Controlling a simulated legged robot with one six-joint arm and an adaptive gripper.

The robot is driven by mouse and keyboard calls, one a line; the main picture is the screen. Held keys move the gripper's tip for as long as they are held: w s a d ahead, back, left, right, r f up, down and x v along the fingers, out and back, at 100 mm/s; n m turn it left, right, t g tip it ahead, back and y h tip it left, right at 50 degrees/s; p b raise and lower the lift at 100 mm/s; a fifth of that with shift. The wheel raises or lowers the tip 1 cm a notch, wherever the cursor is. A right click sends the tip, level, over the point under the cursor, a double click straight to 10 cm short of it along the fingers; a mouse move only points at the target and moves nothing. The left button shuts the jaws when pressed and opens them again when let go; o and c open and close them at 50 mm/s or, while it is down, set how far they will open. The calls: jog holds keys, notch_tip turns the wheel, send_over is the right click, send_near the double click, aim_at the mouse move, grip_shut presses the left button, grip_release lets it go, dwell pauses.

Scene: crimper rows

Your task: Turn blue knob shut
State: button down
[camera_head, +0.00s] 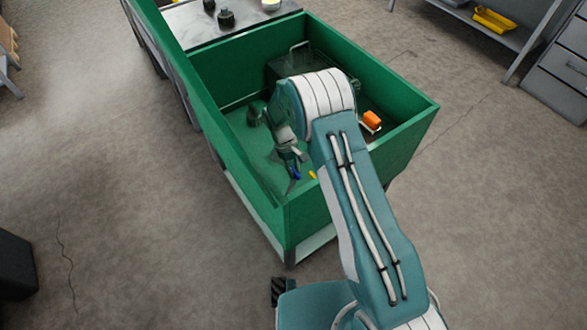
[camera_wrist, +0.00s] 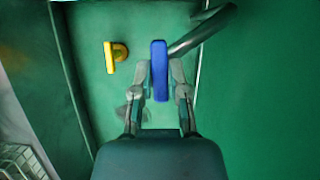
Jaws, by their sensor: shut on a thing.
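The blue knob (camera_wrist: 159,70) is a narrow upright bar in the wrist view, between the fingers of my gripper (camera_wrist: 159,84). The fingers are closed on its two sides. In the head view the blue knob (camera_head: 296,174) is a small patch low in the green bin, just below my gripper (camera_head: 292,160). A dark grey pipe (camera_wrist: 205,30) runs up and right from behind the knob. The knob's base is hidden behind the handle and fingers.
A yellow knob (camera_wrist: 110,57) sits left of the blue one, apart from my fingers. Green bin walls (camera_head: 365,60) stand close around my arm. A wire basket (camera_wrist: 22,160) shows at the lower left.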

jog(key=shift+w+a+m, duration=0.1)
jog(key=shift+w+m, duration=0.05)
jog(key=shift+m, duration=0.35)
jog(key=c, duration=0.6)
grip_release()
jog(key=shift+c, duration=0.2)
jog(key=v, duration=1.2)
